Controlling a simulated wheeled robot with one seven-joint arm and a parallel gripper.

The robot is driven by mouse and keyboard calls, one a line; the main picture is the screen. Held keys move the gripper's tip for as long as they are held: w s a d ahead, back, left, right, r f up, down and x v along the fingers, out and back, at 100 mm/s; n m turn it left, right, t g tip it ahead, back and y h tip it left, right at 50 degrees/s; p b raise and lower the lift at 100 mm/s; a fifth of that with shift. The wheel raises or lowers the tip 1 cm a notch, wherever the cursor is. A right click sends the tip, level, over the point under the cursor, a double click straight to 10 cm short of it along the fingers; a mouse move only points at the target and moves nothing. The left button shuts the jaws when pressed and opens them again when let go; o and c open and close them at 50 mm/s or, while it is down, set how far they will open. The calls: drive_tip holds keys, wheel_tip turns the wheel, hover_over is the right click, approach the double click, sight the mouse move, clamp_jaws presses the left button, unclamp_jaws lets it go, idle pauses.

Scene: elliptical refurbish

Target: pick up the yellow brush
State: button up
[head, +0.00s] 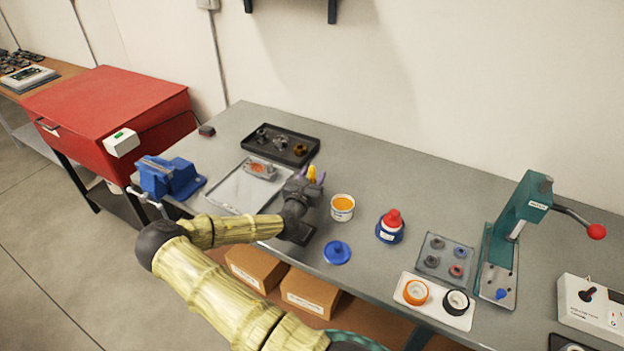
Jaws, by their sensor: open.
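A small yellow object, apparently the yellow brush (311,173), shows just beyond my gripper above the grey workbench. Only its upper part is visible; the rest is hidden behind my gripper and wrist. My gripper (312,176) is open, with its purple fingertips on either side of the yellow object in this view. I cannot tell whether the fingers touch it or how deep it lies between them.
An orange-filled tub (342,208) stands close right of my gripper, with a blue lid (337,252) in front. A metal tray (232,190) and black parts tray (300,155) lie left and behind. A red-capped bottle (391,227) and green press (520,215) stand right.

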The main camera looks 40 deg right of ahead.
drive_tip(key=shift+c, duration=0.2)
clamp_jaws()
idle(0.3)
wheel_tip(320, 180, up, 10)
drive_tip(key=shift+b, duration=0.65)
